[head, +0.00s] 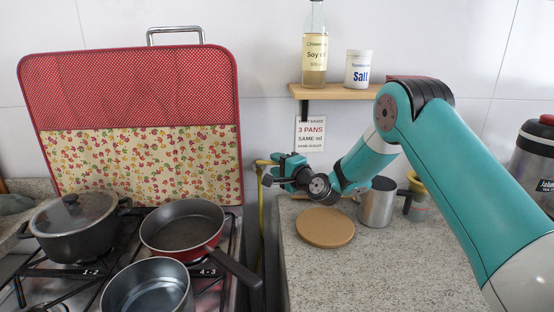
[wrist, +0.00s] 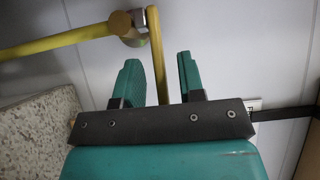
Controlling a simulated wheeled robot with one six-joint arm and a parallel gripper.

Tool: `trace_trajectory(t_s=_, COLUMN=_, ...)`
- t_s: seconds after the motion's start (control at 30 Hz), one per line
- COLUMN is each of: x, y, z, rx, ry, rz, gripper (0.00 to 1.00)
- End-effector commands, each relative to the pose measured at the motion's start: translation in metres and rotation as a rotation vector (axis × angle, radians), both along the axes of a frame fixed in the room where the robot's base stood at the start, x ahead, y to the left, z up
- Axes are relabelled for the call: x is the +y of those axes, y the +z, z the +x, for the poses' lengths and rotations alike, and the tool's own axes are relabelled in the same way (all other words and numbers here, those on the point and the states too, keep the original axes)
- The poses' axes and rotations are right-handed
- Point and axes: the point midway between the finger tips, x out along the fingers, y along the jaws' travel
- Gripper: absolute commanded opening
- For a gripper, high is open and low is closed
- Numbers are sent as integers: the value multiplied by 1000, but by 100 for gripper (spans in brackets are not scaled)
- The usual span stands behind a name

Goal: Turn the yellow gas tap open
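The yellow gas tap shows in the wrist view as a metal valve body (wrist: 124,28) at the top with a yellow lever (wrist: 155,45) hanging from it. A yellow pipe (wrist: 55,43) joins it from the left. My gripper (wrist: 157,68) is open, with one teal finger on each side of the lever and a visible gap on both sides. The lever's lower end is hidden behind the gripper's dark front bar. In the head view, my gripper (head: 272,169) is at the wall beside the yellow pipe (head: 261,203), and it mostly hides the tap.
The stove with pans, including a red pan (head: 182,228), and a tall red panel (head: 130,85) stand left. A cork mat (head: 325,227) and metal mug (head: 377,203) are on the counter below my arm. A wooden shelf (head: 335,92) with bottle and salt jar is above.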

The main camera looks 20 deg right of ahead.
Motion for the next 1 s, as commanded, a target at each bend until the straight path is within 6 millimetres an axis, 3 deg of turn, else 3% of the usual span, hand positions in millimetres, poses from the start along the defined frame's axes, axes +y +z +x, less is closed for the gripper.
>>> trace_trajectory(t_s=0.33, x=2, y=0, z=4, rx=0, ry=0, rz=1, gripper=36)
trace_trajectory(t_s=0.5, x=2, y=0, z=4, rx=0, ry=0, rz=0, gripper=0)
trace_trajectory(t_s=0.8, x=4, y=1, z=5, rx=1, ry=-2, rz=-1, gripper=0)
trace_trajectory(t_s=1.0, x=20, y=3, z=13, rx=0, ry=-18, rz=-2, gripper=0)
